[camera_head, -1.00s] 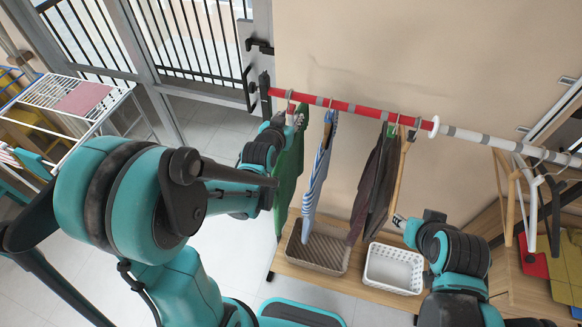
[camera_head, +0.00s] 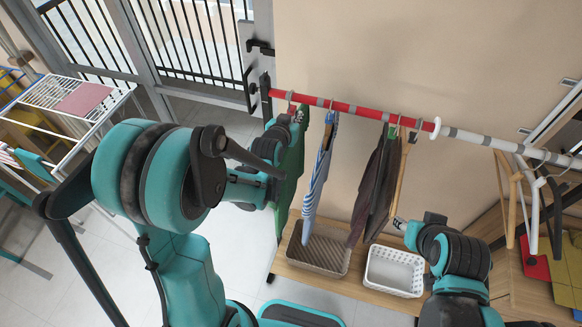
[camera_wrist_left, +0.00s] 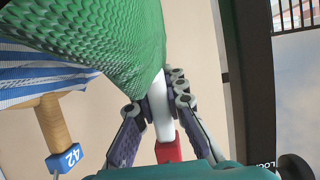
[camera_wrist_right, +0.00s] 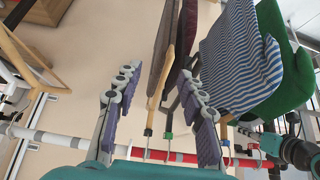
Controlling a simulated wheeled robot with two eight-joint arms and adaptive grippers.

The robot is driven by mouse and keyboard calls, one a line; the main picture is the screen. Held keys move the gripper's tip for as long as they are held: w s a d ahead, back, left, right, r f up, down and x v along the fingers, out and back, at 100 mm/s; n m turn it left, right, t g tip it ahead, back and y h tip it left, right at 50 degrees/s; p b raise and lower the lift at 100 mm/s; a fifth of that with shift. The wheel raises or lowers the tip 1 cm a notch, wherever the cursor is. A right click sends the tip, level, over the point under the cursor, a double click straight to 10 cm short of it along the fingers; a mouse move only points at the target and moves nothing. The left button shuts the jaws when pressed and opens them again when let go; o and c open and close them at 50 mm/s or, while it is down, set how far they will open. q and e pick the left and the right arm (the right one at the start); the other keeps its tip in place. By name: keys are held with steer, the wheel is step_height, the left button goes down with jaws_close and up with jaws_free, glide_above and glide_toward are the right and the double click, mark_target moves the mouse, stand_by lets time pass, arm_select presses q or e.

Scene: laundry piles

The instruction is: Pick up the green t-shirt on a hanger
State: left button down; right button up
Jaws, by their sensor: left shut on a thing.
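The green t-shirt (camera_head: 291,168) hangs at the left end of the red rail, partly hidden by my left arm. In the left wrist view the green t-shirt (camera_wrist_left: 110,45) fills the upper left. My left gripper (camera_head: 296,115) is at its top, just under the rail. In the left wrist view its fingers are shut around the white hanger (camera_wrist_left: 158,108) at the shirt's neck. My right gripper (camera_head: 397,222) is low and right of the dark clothes. In the right wrist view the right gripper (camera_wrist_right: 158,108) is open and empty, and the green t-shirt (camera_wrist_right: 282,75) shows at the right.
A blue-striped shirt (camera_head: 319,170) hangs close beside the green one. Dark clothes (camera_head: 375,185) hang further right on the rail (camera_head: 350,107). A brown basket (camera_head: 318,256) and a white basket (camera_head: 394,270) stand below. A drying rack (camera_head: 75,98) stands at the left.

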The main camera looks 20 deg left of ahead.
arm_select(q)
steer(key=shift+r, duration=0.1)
steer(key=shift+r, duration=0.6)
step_height(320, 180, up, 2)
steer(key=shift+r+p, duration=0.2)
steer(key=shift+p, duration=0.25)
steer(key=s, duration=1.7)
steer(key=shift+s+a+f+p, duration=0.1)
steer(key=shift+a+p, duration=0.2)
steer(key=shift+p, duration=0.1)
steer(key=shift+s, duration=0.45)
steer(key=shift+f, duration=0.1)
